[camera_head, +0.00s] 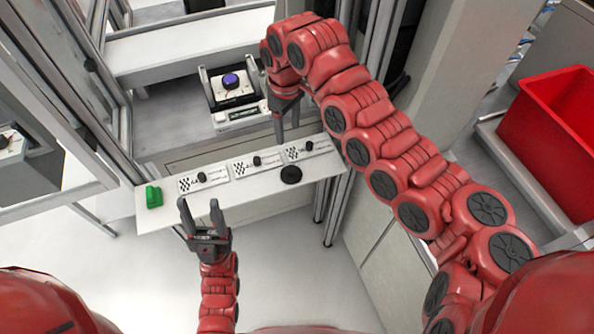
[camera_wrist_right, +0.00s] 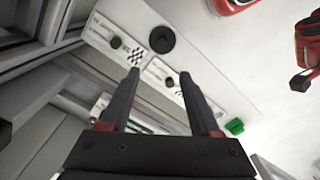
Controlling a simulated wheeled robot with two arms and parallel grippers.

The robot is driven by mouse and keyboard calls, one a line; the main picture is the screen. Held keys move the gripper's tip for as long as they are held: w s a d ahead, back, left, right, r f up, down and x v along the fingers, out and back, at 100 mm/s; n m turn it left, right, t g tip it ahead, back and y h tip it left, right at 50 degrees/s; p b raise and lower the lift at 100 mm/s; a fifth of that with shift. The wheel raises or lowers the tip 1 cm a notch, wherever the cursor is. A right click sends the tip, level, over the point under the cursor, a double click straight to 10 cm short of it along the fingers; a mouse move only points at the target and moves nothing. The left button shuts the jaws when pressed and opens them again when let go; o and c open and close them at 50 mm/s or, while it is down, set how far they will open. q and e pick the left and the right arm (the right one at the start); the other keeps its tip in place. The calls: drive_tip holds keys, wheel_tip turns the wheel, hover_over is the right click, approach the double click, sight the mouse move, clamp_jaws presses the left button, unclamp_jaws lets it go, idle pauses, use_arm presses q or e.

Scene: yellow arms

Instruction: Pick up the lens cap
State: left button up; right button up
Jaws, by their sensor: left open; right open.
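The lens cap appears to be the black round disc (camera_head: 291,174) lying flat near the right end of the narrow white shelf (camera_head: 240,193). It also shows in the right wrist view (camera_wrist_right: 161,39), beyond the fingertips. My right gripper (camera_head: 287,130) is open and empty, pointing down over the shelf's back edge, behind the disc and apart from it. Its two fingers spread in the wrist view (camera_wrist_right: 159,74). My left gripper (camera_head: 200,203) is open and empty at the shelf's front edge, well left of the disc.
Several white printed cards with small black knobs (camera_head: 256,161) lie along the shelf. A green block (camera_head: 153,196) sits at its left end. A device with a blue-purple top (camera_head: 231,81) stands behind, inside the metal frame. A red bin (camera_head: 556,130) is far right.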

approach(290, 170)
drive_tip(key=f+p, duration=0.2)
drive_tip(key=f, duration=0.1)
drive_tip(key=shift+w+a+f, duration=0.15)
drive_tip(key=shift+w+f, duration=0.05)
drive_tip(key=shift+w, duration=0.2)
drive_tip(key=shift+s+f+p, duration=0.1)
drive_tip(key=shift+f+p, duration=0.3)
drive_tip(key=shift+f, duration=0.05)
drive_tip(key=f, duration=0.1)
drive_tip(key=f+p, duration=0.1)
drive_tip(key=f, duration=0.1)
drive_tip(key=shift+s+d+f+p, duration=0.2)
drive_tip(key=shift+s+f+p, duration=0.15)
drive_tip(key=shift+w+f, duration=0.1)
drive_tip(key=shift+f, duration=0.35)
clamp_jaws()
